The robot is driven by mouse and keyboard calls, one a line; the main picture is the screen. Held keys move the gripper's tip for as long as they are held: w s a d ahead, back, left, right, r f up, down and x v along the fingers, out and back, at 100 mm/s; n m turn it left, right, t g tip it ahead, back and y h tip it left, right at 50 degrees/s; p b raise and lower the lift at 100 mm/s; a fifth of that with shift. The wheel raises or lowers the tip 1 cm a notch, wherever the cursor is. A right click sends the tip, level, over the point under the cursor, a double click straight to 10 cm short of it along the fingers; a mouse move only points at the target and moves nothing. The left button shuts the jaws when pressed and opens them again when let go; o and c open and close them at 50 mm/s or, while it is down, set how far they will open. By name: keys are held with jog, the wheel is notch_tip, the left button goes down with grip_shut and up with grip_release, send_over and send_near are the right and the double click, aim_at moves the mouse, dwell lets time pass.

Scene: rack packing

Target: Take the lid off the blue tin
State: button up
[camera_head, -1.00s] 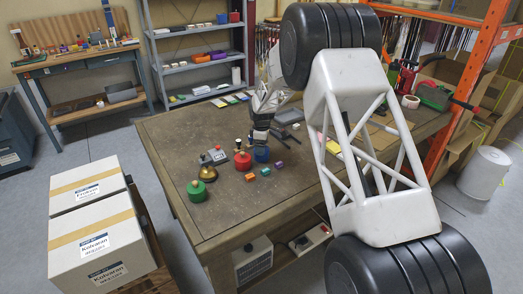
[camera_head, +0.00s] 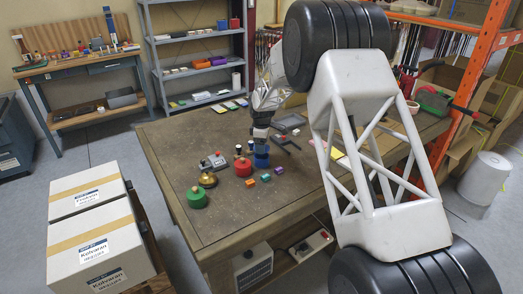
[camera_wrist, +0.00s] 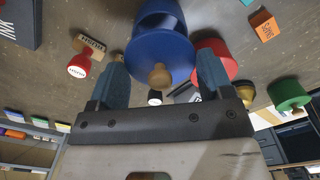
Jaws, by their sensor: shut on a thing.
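The blue tin (camera_head: 261,161) stands on the workbench, under my gripper (camera_head: 261,145) in the head view. In the wrist view its round blue lid (camera_wrist: 160,50) with a wooden knob faces me. My gripper (camera_wrist: 163,80) has one finger on each side of the lid and is shut on it. Part of the blue body (camera_wrist: 160,9) shows beyond the lid, with a darker band between them. I cannot tell surely how wide any gap is.
A red tin (camera_head: 243,168) stands close to the left of the blue one. A green tin (camera_head: 196,198) and a brass bell (camera_head: 208,180) are further left. Small coloured blocks (camera_head: 265,178) lie in front.

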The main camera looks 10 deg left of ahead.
jog(key=s+d, duration=0.3)
jog(key=s, duration=0.4)
jog(key=s+d+r, duration=0.1)
jog(key=s+d, duration=0.2)
jog(key=s, duration=0.4)
jog(key=shift+s, duration=0.35)
jog(key=shift+d+r, duration=0.1)
jog(key=w+d+f+n, duration=0.1)
jog(key=d, duration=0.1)
jog(key=w+d+f+n, duration=0.1)
jog(key=w+d, duration=0.1)
jog(key=w+d+f+n, duration=0.1)
jog(key=w+d+n, duration=0.1)
jog(key=d, duration=0.1)
jog(key=shift+w+d+f, duration=0.1)
jog(key=shift+w+f, duration=0.1)
jog(key=shift+f, duration=0.2)
jog(key=shift+w, duration=0.15)
dwell(0.3)
send_over(283, 158)
jog(key=shift+f, duration=0.75)
dwell(0.4)
jog(key=shift+f, duration=1.75)
